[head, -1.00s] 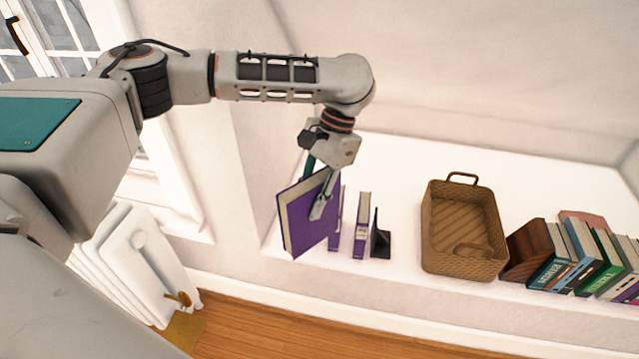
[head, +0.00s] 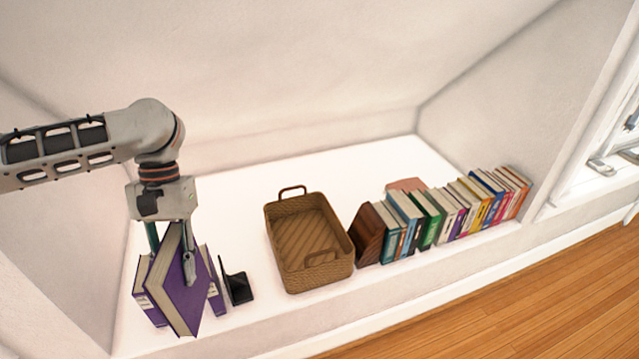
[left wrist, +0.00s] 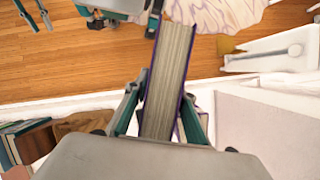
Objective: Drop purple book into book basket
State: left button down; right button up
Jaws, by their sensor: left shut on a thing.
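A purple book (head: 184,288) with pale pages is held in my left gripper (head: 172,252) in the head view, at the left end of the white ledge. The fingers are shut on the book's two covers. In the left wrist view the book (left wrist: 168,80) stands between the fingers (left wrist: 160,112), its page edges facing the camera. The woven book basket (head: 307,236) sits on the ledge to the right of the held book, apart from it. It looks empty, with a handle at each end.
Other purple books (head: 213,279) stand behind the held one, beside a black bookend (head: 238,287). A wooden bookend (head: 367,233) and a row of colourful books (head: 430,217) stand right of the basket. The ledge (head: 345,163) is clear behind the basket.

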aim_at(300, 248)
jog(key=i+l+z, duration=0.45)
jog(key=i+l, duration=0.25)
